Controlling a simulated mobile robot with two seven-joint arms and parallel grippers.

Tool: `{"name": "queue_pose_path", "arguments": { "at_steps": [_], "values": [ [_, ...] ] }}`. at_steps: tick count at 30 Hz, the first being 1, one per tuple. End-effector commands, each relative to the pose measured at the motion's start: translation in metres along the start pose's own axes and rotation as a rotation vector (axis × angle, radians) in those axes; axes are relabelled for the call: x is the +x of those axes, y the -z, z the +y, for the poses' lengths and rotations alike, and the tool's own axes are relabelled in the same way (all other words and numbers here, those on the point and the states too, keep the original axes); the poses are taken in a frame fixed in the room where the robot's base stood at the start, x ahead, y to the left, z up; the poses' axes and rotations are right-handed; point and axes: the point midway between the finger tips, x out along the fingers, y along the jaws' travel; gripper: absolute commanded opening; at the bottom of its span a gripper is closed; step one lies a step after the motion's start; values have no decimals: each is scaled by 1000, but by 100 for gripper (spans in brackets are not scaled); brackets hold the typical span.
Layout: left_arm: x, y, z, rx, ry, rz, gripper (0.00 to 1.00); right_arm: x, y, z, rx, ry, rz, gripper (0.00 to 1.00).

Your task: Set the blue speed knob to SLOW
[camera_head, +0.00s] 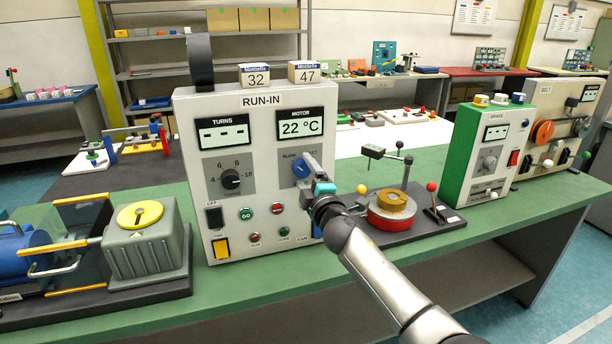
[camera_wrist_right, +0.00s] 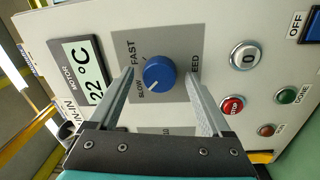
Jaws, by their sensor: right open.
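The blue speed knob (camera_head: 301,169) is on the front of the grey RUN-IN box (camera_head: 190,130), below the MOTOR display reading 22 °C. In the right wrist view the knob (camera_wrist_right: 159,72) shows a short white pointer line directed to the lower left, close to the SLOW label (camera_wrist_right: 142,87). The FAST label (camera_wrist_right: 130,52) is farther up. My right gripper (camera_head: 314,170) is at the panel. In the wrist view its open fingers (camera_wrist_right: 162,78) lie on either side of the knob, with gaps on both sides. My left gripper is not in view.
The right wrist view also shows a red STOP button (camera_wrist_right: 232,106), a white 0 button (camera_wrist_right: 247,56) and a green DONE lamp (camera_wrist_right: 288,96) near the right finger. A red and brass round fixture (camera_head: 392,206) stands right of the box. A green control box (camera_head: 484,150) is farther right.

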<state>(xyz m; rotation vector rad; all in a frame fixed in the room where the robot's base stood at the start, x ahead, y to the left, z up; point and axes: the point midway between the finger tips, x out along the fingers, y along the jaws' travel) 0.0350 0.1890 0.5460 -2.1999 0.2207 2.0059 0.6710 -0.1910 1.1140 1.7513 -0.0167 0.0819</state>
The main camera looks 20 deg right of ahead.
Motion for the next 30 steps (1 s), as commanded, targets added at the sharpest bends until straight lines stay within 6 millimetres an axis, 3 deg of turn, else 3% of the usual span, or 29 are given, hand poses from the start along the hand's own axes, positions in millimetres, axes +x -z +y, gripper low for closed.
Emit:
{"name": "queue_pose_path", "arguments": {
  "at_steps": [5, 11, 30],
  "values": [
    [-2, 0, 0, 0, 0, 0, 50, -4, 0, 0, 1, 0, 0, 83],
    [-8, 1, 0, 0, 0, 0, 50, -24, 0, 0, 0, 1, 0, 83],
    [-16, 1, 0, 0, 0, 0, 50, -121, 0, -1, 0, 2, 1, 83]
  ]
}}
